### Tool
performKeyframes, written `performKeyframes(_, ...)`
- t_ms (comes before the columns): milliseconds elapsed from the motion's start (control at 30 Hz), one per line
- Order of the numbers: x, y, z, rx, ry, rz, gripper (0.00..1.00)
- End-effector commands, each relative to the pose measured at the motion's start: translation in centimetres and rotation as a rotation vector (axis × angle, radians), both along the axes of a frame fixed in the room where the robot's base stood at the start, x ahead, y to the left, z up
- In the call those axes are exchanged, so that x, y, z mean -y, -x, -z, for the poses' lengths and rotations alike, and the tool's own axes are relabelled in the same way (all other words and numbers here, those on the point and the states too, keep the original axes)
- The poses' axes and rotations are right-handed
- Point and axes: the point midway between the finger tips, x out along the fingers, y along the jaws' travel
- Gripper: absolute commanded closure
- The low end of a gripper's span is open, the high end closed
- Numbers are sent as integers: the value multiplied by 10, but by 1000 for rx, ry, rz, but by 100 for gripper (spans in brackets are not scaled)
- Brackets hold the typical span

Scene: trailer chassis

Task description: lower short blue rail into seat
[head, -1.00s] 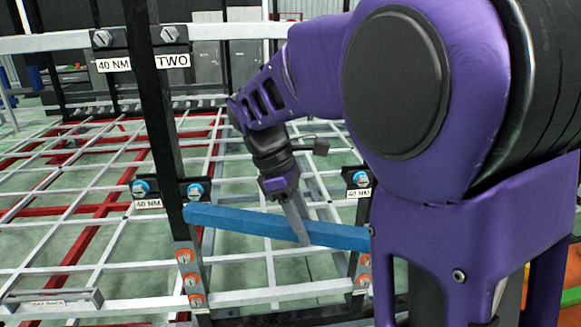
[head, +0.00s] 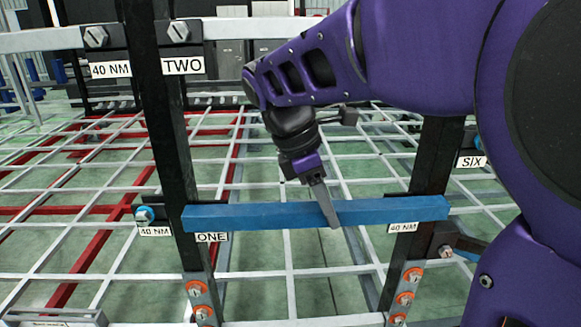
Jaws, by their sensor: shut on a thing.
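The short blue rail (head: 265,216) lies nearly level in the head view. It spans from the left black post to the right black post. My gripper (head: 328,208) is shut on the rail right of its middle, coming down from above. The rail's left end overlaps the left black post (head: 175,150) just above the label ONE (head: 211,237). Its right end overlaps the right black post (head: 432,160) just above a 40 NM label (head: 403,228). The brackets behind the rail are mostly hidden, so I cannot tell whether it touches them.
A white upper rail (head: 255,28) crosses behind the posts. Orange-ringed bolts (head: 199,290) line the lower left post. A label SIX (head: 471,162) and a bolt sit at the right. My purple arm covers the right side. A white grid frame lies behind.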

Motion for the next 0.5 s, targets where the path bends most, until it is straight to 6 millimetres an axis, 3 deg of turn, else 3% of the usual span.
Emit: performKeyframes(500,1,-8,0,0,3,-1,100)
